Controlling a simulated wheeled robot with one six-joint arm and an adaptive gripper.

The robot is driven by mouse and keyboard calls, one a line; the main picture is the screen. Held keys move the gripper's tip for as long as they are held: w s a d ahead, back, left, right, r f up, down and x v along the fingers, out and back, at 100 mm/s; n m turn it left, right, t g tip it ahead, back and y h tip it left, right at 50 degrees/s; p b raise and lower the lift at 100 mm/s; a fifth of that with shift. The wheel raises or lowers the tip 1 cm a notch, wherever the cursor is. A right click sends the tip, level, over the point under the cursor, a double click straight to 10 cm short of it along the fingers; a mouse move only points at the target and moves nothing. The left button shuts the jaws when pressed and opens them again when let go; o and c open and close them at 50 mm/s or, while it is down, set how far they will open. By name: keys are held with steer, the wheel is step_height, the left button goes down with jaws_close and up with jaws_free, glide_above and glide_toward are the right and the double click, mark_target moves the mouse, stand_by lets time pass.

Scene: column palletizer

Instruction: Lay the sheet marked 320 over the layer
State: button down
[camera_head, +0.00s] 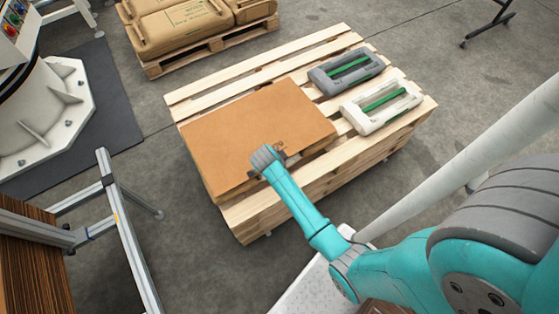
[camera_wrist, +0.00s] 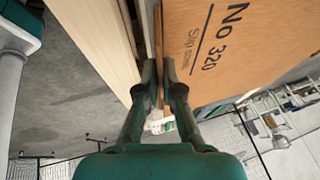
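The brown sheet (camera_head: 255,125) lies flat on the left part of a wooden pallet, covering what is under it; only a brown side shows at its left edge. In the wrist view the sheet (camera_wrist: 250,45) carries the print "No 320" and "Slip sheet". My gripper (camera_head: 270,165) is at the sheet's near edge. In the wrist view its fingers (camera_wrist: 161,85) are close together, one on each side of a thin brown edge, and look shut on it. The layer below is mostly hidden.
The pallet (camera_head: 335,165) has a grey frame (camera_head: 338,72) and a white frame (camera_head: 375,108), each with a green bar, on its right part. Another pallet with brown sacks (camera_head: 180,25) stands behind. A metal stand (camera_head: 125,235) is at the left.

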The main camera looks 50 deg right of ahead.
steer(key=shift+f, duration=0.5)
stand_by(0.8)
steer(key=c, duration=1.2)
jaws_free()
steer(key=shift+c, duration=0.2)
steer(key=v, duration=1.2)
steer(key=shift+s, duration=0.1)
steer(key=s+a+r+n+t+y, duration=0.1)
steer(key=s+a+n+t+y, duration=0.1)
steer(key=s+a+n+t, duration=0.45)
steer(key=s+a+n+t+y, duration=0.1)
steer(key=s+a+n, duration=0.2)
steer(key=s+n, duration=0.5)
steer(key=s+a+r+n+t+y, duration=0.1)
steer(key=s+a+r+n+t, duration=0.1)
steer(key=s+r, duration=0.5)
steer(key=s+a+r+n+t+y, duration=0.1)
steer(key=s+a+r+n+t, duration=0.2)
steer(key=s+r, duration=0.4)
step_height(320, 180, up, 8)
steer(key=shift+s+f+n+t, duration=0.1)
steer(key=shift+s+n+t, duration=0.4)
steer(key=shift+n, duration=0.65)
